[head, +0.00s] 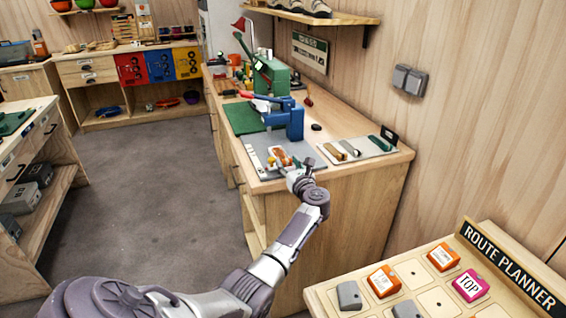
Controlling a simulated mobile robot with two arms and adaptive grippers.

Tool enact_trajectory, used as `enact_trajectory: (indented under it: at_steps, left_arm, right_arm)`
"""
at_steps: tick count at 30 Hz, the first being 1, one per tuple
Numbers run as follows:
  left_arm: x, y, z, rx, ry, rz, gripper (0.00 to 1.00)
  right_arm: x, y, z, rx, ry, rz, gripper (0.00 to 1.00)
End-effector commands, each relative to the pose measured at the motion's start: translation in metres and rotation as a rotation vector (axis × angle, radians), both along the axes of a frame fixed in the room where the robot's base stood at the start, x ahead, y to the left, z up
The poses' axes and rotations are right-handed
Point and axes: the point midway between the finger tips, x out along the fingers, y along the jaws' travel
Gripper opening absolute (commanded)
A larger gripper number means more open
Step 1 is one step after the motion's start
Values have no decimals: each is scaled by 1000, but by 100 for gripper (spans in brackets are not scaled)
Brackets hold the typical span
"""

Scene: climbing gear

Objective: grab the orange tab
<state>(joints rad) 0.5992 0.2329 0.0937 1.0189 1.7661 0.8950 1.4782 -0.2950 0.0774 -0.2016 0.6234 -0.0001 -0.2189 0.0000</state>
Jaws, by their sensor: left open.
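Two orange tabs with white labels sit on the route planner board (331,300) at the lower right: a nearer one (384,281) and a farther one (443,257). My left gripper (294,167) is open, over the front of the workbench and well away from that board. Just beyond its fingers, a small orange-brown item (281,157) lies on the grey mat (312,152). It is too small and too covered by the gripper to tell what it is. My right gripper is not in view.
The board also holds a pink "TOP" tab (470,285) and grey tabs (349,295). A blue press (289,118) and a green machine (270,76) stand on the workbench (375,171) behind my gripper. The floor (150,190) at left is clear.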

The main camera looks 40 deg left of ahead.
Motion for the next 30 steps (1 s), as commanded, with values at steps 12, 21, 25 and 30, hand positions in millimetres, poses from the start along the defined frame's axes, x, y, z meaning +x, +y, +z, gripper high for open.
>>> enact_trajectory:
  at_steps: [12, 21, 25, 30]
  left_arm:
    - [2, 2, 0, -1, 0, -1, 25]
    - [2, 2, 0, -1, 0, -2, 15]
    - [2, 2, 3, -1, 0, -2, 15]
    - [2, 2, 19, -3, -5, -2, 15]
  right_arm:
    - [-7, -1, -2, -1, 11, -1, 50]
    - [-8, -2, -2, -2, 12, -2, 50]
    - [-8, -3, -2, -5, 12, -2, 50]
    - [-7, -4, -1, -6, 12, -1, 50]
